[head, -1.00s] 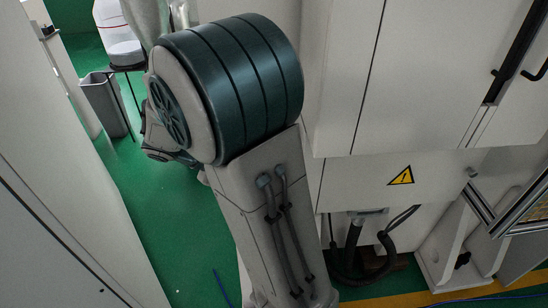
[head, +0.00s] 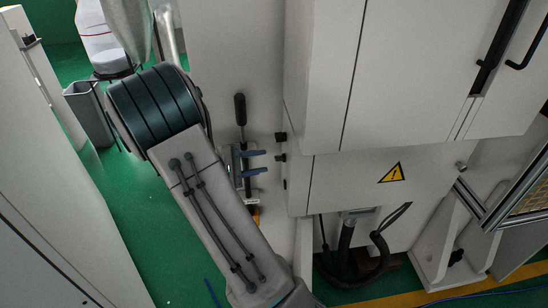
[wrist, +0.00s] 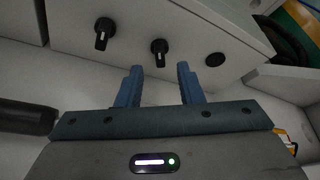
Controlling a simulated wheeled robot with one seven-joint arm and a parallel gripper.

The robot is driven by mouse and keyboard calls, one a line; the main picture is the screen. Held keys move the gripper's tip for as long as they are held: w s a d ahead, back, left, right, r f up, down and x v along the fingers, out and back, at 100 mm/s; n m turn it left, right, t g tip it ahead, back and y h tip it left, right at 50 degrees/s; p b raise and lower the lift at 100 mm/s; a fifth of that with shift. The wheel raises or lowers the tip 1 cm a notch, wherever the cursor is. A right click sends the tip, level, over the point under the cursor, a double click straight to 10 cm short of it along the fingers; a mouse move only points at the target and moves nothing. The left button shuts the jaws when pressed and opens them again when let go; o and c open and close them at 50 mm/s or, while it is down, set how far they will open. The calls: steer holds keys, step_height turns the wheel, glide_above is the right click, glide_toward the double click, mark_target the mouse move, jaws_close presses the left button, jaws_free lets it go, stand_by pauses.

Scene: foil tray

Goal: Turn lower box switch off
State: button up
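Two black rotary switches with white marks sit on a white box face. In the wrist view one switch (wrist: 103,33) is at upper left and the other (wrist: 159,52) at top centre. In the head view they appear as the upper switch (head: 281,137) and the lower switch (head: 281,157) on the box's left side. Both handles look about upright in the wrist view. My gripper (wrist: 159,75) is open, its two blue fingers empty and pointing at the box. The lower switch lies between and just beyond the fingertips, apparently untouched. My gripper (head: 266,162) also shows in the head view.
A flat round black part (wrist: 215,59) sits right of the switches. A black-handled lever (head: 240,110) stands behind my gripper. Dark hoses (head: 347,240) hang below the cabinet with the yellow warning sign (head: 391,173). Green floor is free at left.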

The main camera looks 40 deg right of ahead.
mark_target(279, 158)
steer(key=x, duration=0.5)
steer(key=shift+d, duration=0.15)
steer(key=shift+p, duration=0.3)
jaws_close()
